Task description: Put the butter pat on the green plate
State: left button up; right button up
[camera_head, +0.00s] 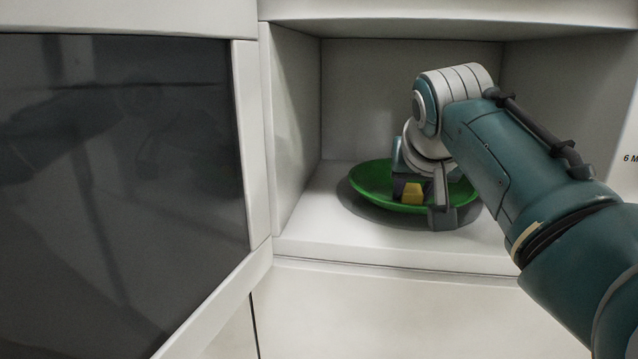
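The butter pat (412,194) is a small yellow block. It appears to lie inside the green plate (370,183), near its front rim. The plate is a shallow round dish on the floor of a white compartment. My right gripper (420,203) reaches into the compartment over the plate. Its fingers are apart, one on the left side of the butter and one to the right in front of the plate's rim. Green shows between the butter and the right finger. My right arm hides the right part of the plate. My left gripper is not in view.
The compartment has a left side wall (295,130), a back wall and a low ceiling edge (450,25). A large dark glossy panel (120,190) in a white frame stands at left. Free floor (315,225) lies left of the plate.

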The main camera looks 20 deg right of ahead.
jog(key=o, duration=0.5)
jog(key=shift+d, duration=0.15)
jog(key=shift+c, duration=0.2)
jog(key=shift+r, duration=0.3)
jog(key=p+v, duration=0.8)
jog(key=v, duration=0.3)
jog(key=s+a+f+n+g+y, duration=0.1)
jog(key=s+a+f+n, duration=0.1)
jog(key=s, duration=0.6)
jog(key=s+a+f+n+g+y, duration=0.1)
jog(key=s+a+f+n+y, duration=0.1)
jog(key=s, duration=0.7)
jog(key=s+a+f+n+g+y, duration=0.1)
jog(key=s+a+f+n, duration=0.3)
jog(key=s, duration=0.4)
jog(key=shift+s+a+f+g+y, duration=0.25)
jog(key=shift+a+f+g+y, duration=0.2)
jog(key=shift+a+g, duration=0.15)
